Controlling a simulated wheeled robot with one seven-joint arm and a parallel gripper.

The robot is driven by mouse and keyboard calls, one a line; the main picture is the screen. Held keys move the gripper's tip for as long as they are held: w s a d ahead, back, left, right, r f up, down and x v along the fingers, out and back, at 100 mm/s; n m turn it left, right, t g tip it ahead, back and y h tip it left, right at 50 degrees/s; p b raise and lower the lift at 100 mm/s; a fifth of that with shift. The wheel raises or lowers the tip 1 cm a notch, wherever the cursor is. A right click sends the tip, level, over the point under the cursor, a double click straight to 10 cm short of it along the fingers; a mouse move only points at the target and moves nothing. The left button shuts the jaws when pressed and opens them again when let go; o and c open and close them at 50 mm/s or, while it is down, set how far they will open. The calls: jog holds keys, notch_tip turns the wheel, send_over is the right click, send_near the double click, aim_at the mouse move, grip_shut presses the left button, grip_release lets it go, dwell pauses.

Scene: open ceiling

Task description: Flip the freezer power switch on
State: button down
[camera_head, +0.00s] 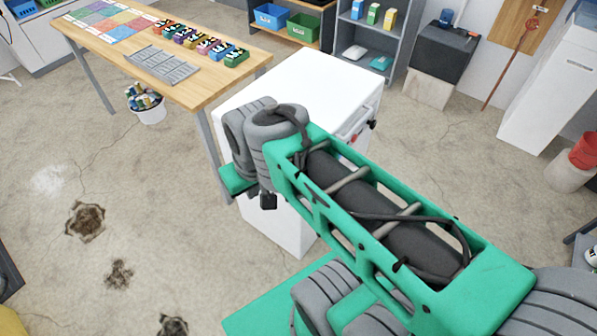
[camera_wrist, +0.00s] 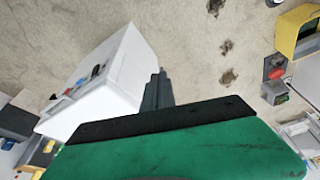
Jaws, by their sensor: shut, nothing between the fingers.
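The freezer (camera_head: 318,82) is a white chest below the arm in the head view, with a light handle (camera_head: 357,124) and a dark knob-like part (camera_head: 372,124) on its right side. My arm covers much of its front. In the wrist view the freezer (camera_wrist: 125,65) lies left of my gripper (camera_wrist: 161,74), with small dark, blue and red parts along its far-left side. I cannot tell which of these is the power switch or its position. My gripper's fingers are together and empty, apart from these small parts.
A wooden table (camera_head: 200,92) with colored boxes and a grey rack (camera_head: 163,65) stands left of the freezer. A white bucket (camera_head: 151,115) is under it. Shelves (camera_head: 398,48) and a dark cabinet (camera_head: 445,52) stand behind. Stained concrete floor is clear at left.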

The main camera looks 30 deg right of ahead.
jog(key=shift+d, duration=0.15)
jog(key=w+d+f+m+y+b, duration=0.1)
jog(key=w+d+f+m+b, duration=0.35)
jog(key=d+f, duration=0.3)
jog(key=w+d+f+m+y+b, duration=0.1)
jog(key=w+d+f+m+b, duration=0.2)
jog(key=d+f+b, duration=0.4)
jog(key=s+d+f+m+t+b, duration=0.2)
jog(key=s+d+f+m, duration=0.1)
jog(key=d, duration=0.7)
jog(key=s+d+f+m+t+b, duration=0.2)
jog(key=s+d+f+m, duration=0.2)
jog(key=d, duration=0.6)
notch_tip(320, 180, down, 2)
jog(key=shift+f+t+y, duration=0.2)
jog(key=shift+t+y, duration=0.1)
jog(key=shift+y, duration=0.1)
